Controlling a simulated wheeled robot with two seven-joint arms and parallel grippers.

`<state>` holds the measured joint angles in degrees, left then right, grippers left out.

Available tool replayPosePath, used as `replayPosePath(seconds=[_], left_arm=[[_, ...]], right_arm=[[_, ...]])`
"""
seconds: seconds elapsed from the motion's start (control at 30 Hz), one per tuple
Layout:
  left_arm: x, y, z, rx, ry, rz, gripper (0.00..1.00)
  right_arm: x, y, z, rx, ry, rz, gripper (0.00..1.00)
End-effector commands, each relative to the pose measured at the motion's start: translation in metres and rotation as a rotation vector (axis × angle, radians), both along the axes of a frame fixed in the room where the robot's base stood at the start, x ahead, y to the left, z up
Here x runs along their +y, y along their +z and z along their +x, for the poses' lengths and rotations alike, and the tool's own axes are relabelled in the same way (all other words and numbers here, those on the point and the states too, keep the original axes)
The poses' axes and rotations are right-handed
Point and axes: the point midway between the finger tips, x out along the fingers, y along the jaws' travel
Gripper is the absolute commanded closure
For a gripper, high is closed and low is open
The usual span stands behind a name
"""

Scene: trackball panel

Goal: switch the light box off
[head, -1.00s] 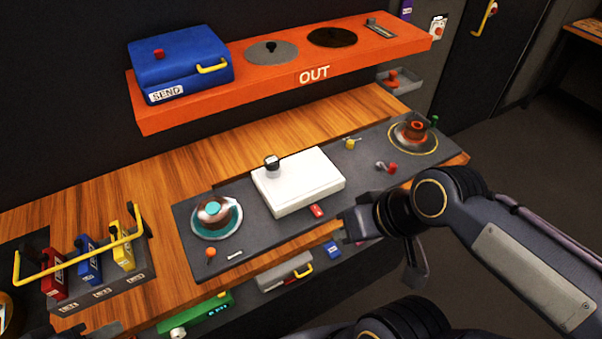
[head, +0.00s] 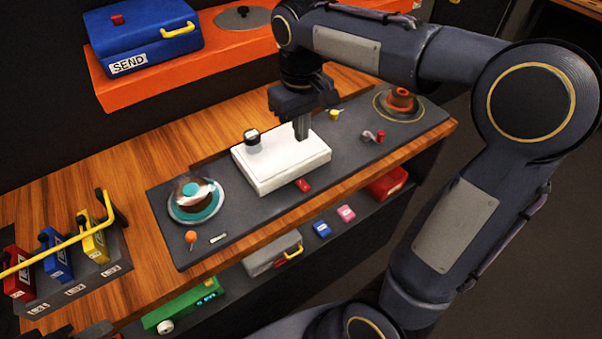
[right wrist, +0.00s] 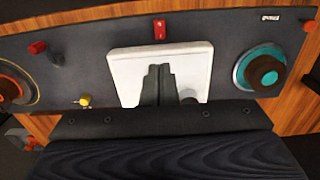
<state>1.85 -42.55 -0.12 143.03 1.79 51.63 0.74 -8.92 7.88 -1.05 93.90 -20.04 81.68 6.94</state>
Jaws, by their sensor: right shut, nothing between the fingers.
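The white light box (head: 275,170) sits on the dark grey panel in the middle of the bench. It also shows in the right wrist view (right wrist: 128,72), its face bright white. A small dark-capped object (head: 252,143) stands on its back left part. A red rocker switch (head: 303,185) lies on the panel just in front of the box; it shows in the right wrist view (right wrist: 159,30) too. My right gripper (head: 302,136) is shut and empty, pointing down over the right part of the box. I cannot tell whether its tips touch the box. My left gripper is not clearly in view.
A teal-ringed trackball (head: 195,200) is left on the panel, an orange-red one (head: 401,100) right. A yellow knob (head: 335,114) and a red-ended lever (head: 374,136) stand nearby. An orange shelf (head: 190,76) with a blue SEND box (head: 143,37) is behind.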

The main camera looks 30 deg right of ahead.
Motion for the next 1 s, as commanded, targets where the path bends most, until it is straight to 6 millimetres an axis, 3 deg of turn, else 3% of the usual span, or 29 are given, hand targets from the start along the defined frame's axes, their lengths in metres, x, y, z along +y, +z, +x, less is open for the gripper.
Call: replayPosePath(seconds=[0.17, 0.33, 0.73, 1.0], left_arm=[[0.000, 0.000, 0.000, 0.000, 0.000, 0.000, 0.64], [0.000, 0.000, 0.000, 0.000, 0.000, 0.000, 0.64], [0.000, 0.001, 0.000, 0.000, 0.000, 0.000, 0.64], [0.000, 0.005, 0.000, 0.000, 0.000, 0.000, 0.64]], right_arm=[[0.000, -0.001, 0.000, 0.000, 0.000, 0.001, 1.00], [0.000, -0.015, -0.001, 0.002, 0.000, 0.001, 1.00], [0.000, -0.097, -0.001, 0.005, 0.001, 0.001, 1.00], [0.000, -0.133, -0.001, 0.002, 0.001, 0.002, 1.00]])
